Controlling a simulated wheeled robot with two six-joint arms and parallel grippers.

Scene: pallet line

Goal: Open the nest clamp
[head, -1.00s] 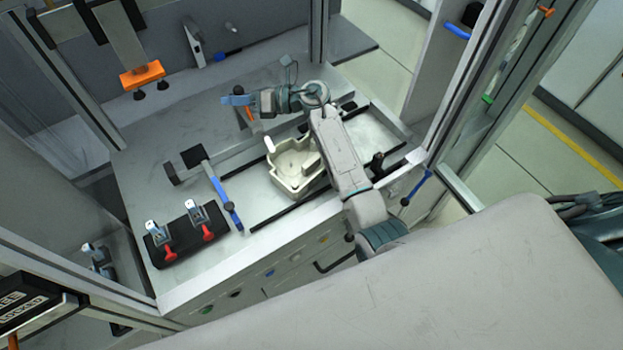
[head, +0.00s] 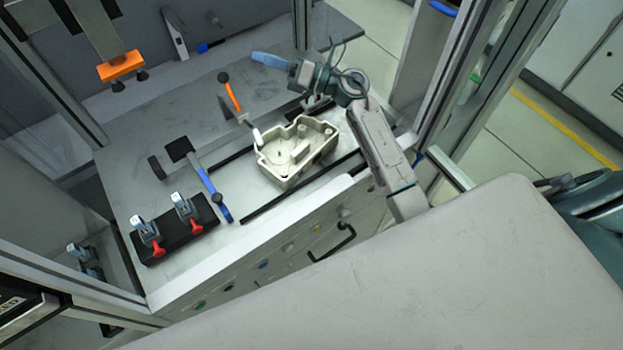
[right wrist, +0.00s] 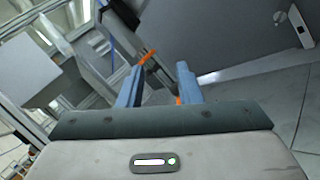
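A cream housing (head: 283,174) sits between dark rails on the grey bench. At its back left corner is a lever with an orange handle (head: 232,95) and dark knob, apparently the nest clamp; it stands up, tilted left. Whether its tip presses on the housing I cannot tell. My right gripper (head: 268,61) is above the bench, behind and right of the orange handle, apart from it. In the right wrist view, its two blue fingers (right wrist: 158,80) are spread with a gap; orange bits show near them, unclear what they belong to. My left gripper is not in view.
A blue-handled lever (head: 212,192) lies left of the housing. A black block (head: 176,231) with two red-levered clamps is at the front left. An orange bar (head: 121,66) hangs at the back left. Frame posts stand on both sides.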

